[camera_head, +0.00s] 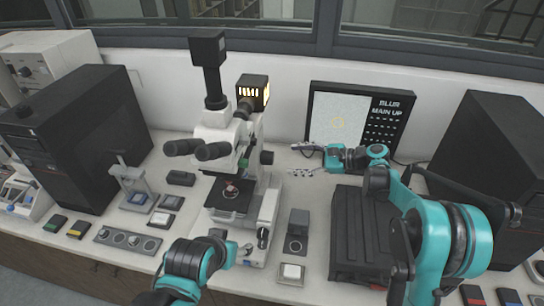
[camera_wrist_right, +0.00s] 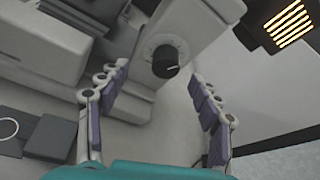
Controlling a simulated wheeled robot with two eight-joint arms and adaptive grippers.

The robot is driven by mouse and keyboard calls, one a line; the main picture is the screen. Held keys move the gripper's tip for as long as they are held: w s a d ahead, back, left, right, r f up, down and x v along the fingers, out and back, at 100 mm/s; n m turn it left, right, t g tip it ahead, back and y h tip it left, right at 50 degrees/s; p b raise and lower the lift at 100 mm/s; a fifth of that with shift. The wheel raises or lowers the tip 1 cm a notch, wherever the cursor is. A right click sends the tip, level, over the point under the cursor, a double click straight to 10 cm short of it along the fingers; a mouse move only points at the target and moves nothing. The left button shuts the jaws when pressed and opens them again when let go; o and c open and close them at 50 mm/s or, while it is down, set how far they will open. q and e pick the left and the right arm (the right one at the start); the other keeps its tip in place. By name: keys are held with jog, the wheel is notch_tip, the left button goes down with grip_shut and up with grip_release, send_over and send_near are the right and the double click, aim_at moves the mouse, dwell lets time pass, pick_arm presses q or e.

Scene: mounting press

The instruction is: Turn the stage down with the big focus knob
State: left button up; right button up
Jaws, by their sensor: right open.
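The white microscope (camera_head: 268,205) stands in the middle of the bench, with its dark stage (camera_head: 229,196) carrying a small pinkish sample. A black knob (camera_head: 266,157) sticks out from the right side of its body. A black knob on a round pale disc also shows in the right wrist view (camera_wrist_right: 166,61). My right gripper (camera_head: 299,160) is open, right of the body knob and apart from it. In the wrist view its spread fingers (camera_wrist_right: 155,80) point toward the knob, with nothing between them. My left gripper (camera_head: 246,251) is by the microscope's base; its fingers are too small to read.
A screen (camera_head: 338,122) behind the right gripper reads "BLUR MAIN UP". The lamp housing (camera_head: 252,91) with lit slits sits high on the microscope. A black case (camera_head: 75,138) stands left.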

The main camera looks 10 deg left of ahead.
aim_at(273, 158)
jog(key=w+a+f+m+y, duration=0.1)
jog(key=a, duration=0.2)
jog(key=w+a+f+g+y, duration=0.1)
jog(key=a, duration=0.2)
jog(key=w+a+f+m+y, duration=0.1)
jog(key=a+f, duration=0.1)
jog(key=a, duration=0.1)
jog(key=shift+w+m+g+y+b, duration=0.2)
jog(key=shift+m+g+y+b, duration=0.1)
jog(key=shift+b, duration=0.1)
jog(key=c, duration=1.2)
